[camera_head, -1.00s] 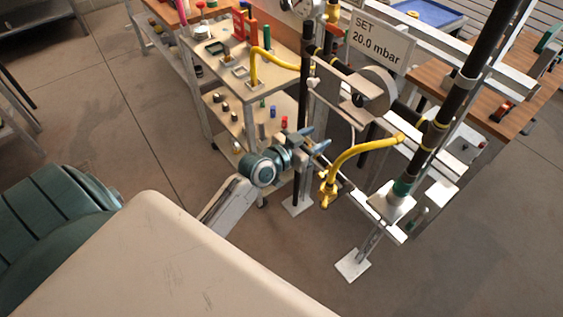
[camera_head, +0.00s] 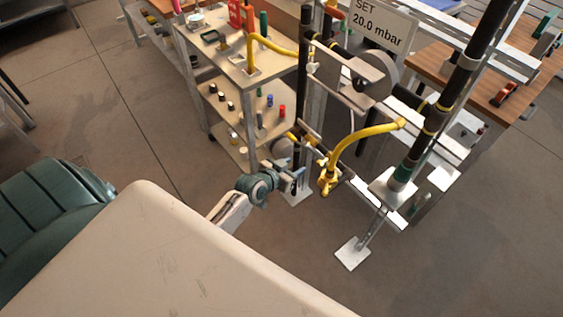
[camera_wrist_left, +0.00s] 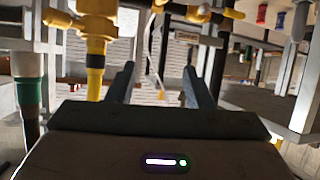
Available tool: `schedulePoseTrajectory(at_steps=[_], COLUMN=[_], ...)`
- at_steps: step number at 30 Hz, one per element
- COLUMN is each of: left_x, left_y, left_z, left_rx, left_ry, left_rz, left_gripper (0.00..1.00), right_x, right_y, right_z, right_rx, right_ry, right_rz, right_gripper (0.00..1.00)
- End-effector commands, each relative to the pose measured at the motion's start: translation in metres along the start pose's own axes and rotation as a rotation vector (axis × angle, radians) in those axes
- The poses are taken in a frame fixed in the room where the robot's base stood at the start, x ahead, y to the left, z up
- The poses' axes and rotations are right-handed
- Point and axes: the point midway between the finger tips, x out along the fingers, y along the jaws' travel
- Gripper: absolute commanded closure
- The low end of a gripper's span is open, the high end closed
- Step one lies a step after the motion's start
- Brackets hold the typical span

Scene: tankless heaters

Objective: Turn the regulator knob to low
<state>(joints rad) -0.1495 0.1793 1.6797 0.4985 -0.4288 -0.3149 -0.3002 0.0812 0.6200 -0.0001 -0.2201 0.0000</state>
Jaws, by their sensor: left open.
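A large grey disc-shaped regulator body (camera_head: 373,75) sits on the pipework under a sign (camera_head: 382,22) reading "SET 20.0 mbar". I cannot make out for certain which part is its knob. My left gripper (camera_head: 296,180) is low, to the left of the yellow valve fitting (camera_head: 327,180) and below the regulator body. In the left wrist view its two fingers (camera_wrist_left: 160,80) are apart with nothing between them. A yellow fitting (camera_wrist_left: 95,28) on a pipe stands up and to the left of the fingers there. My right gripper is not in view.
A curved yellow pipe (camera_head: 365,134) runs beside my left gripper. A dark upright pipe with a green band (camera_head: 405,170) stands to the right. A shelf (camera_head: 240,117) with several small knobs and parts is behind. Open floor (camera_head: 130,120) lies to the left.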

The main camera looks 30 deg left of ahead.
Motion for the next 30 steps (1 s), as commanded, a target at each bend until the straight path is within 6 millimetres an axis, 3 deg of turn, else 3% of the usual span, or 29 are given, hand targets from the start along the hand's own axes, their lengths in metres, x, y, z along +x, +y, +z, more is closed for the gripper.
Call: schedulePoseTrajectory(at_steps=[6,12,18,30], left_x=[0.005,0.007,0.007,0.007], left_y=[-0.005,-0.009,-0.010,-0.010], left_z=[0.043,0.070,0.081,0.082], left_rx=[-0.011,-0.017,-0.019,-0.019], left_ry=[-0.066,-0.108,-0.125,-0.126], left_rz=[-0.021,-0.035,-0.041,-0.041], left_gripper=[0.54,0.54,0.54,0.54], right_x=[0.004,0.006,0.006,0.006], right_y=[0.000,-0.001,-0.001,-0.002], right_z=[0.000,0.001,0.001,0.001], right_rx=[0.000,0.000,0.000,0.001], right_ry=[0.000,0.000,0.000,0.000], right_rz=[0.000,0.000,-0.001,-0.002], right_gripper=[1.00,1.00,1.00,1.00])
